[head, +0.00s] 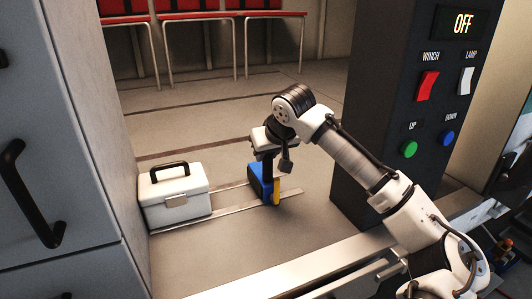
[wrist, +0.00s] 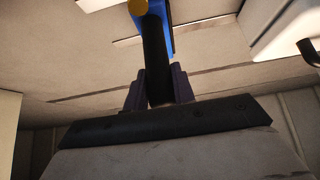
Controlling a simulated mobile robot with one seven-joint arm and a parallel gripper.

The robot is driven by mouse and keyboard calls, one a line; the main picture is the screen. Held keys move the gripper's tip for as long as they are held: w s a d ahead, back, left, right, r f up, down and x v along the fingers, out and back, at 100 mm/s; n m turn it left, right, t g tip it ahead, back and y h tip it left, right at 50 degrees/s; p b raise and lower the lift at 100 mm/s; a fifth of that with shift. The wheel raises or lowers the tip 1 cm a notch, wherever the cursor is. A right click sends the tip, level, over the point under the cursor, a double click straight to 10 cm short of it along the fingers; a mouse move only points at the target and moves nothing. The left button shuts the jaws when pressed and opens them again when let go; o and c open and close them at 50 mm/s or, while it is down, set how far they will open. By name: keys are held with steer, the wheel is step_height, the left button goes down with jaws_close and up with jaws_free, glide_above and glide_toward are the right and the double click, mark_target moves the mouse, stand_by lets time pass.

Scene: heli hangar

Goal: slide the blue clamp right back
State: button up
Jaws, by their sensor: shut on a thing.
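The blue clamp (head: 257,183) sits on the floor at the metal rails, right of the white case. It has a yellow part (head: 277,192) at its right side and a black upright handle. In the wrist view the blue body (wrist: 168,38) shows at the top, with a round yellow end and the black handle (wrist: 155,55) running down between my fingers. My gripper (wrist: 158,88) is shut on this handle. In the head view my gripper (head: 268,153) is above the clamp, and the arm partly hides the grip.
Two flat metal rails (head: 233,217) run along the floor. The white case (head: 175,196) with a black handle stands close on the left, near a grey cabinet (head: 50,130). A dark control panel (head: 405,100) stands at right. Open floor lies behind, up to red seats (head: 200,14).

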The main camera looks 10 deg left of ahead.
steer(key=shift+w+d+p, duration=0.4)
steer(key=shift+w+d, duration=0.15)
steer(key=shift+d, duration=0.25)
steer(key=shift+w+d+p, duration=0.4)
steer(key=shift+w+d, duration=0.15)
steer(key=shift+d, duration=0.3)
steer(key=shift+w+d+p, duration=0.4)
steer(key=shift+w+d, duration=0.15)
steer(key=shift+d, duration=0.25)
steer(key=o, duration=1.2)
steer(key=shift+c, duration=0.2)
steer(key=shift+r, duration=0.1)
steer(key=p+v, duration=0.4)
steer(key=v, duration=0.4)
steer(key=shift+s+r+p, duration=0.25)
steer(key=shift+r+p, duration=0.05)
steer(key=shift+p, duration=0.05)
steer(key=shift+d, duration=0.15)
